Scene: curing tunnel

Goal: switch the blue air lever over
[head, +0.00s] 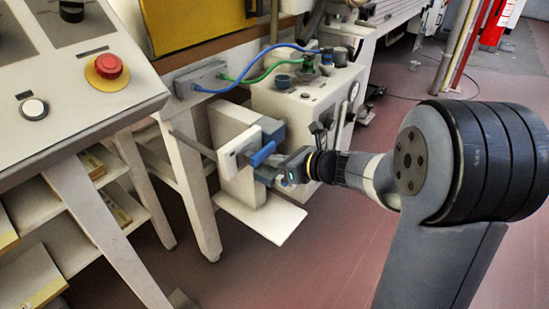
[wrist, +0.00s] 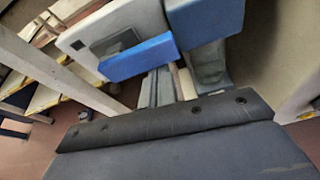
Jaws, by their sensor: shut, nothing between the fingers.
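The blue air lever (head: 262,154) sits on a pale plate (head: 238,152) on the front of a white box-shaped mount. In the wrist view the lever (wrist: 138,58) is a blue bar slanting up to the right, with a dark grey pivot piece behind it. My gripper (head: 268,174) is just below and right of the lever, reaching in from the right. Its fingers (wrist: 168,86) are shut and empty, with the tips close under the lever. I cannot tell whether they touch it.
A blue-grey block (wrist: 205,18) stands right beside the lever. A pale shelf plate (head: 262,218) juts out below. A white cabinet (head: 290,108) with hoses and a gauge is behind. A control panel with a red button (head: 109,66) is at left. The red floor in front is clear.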

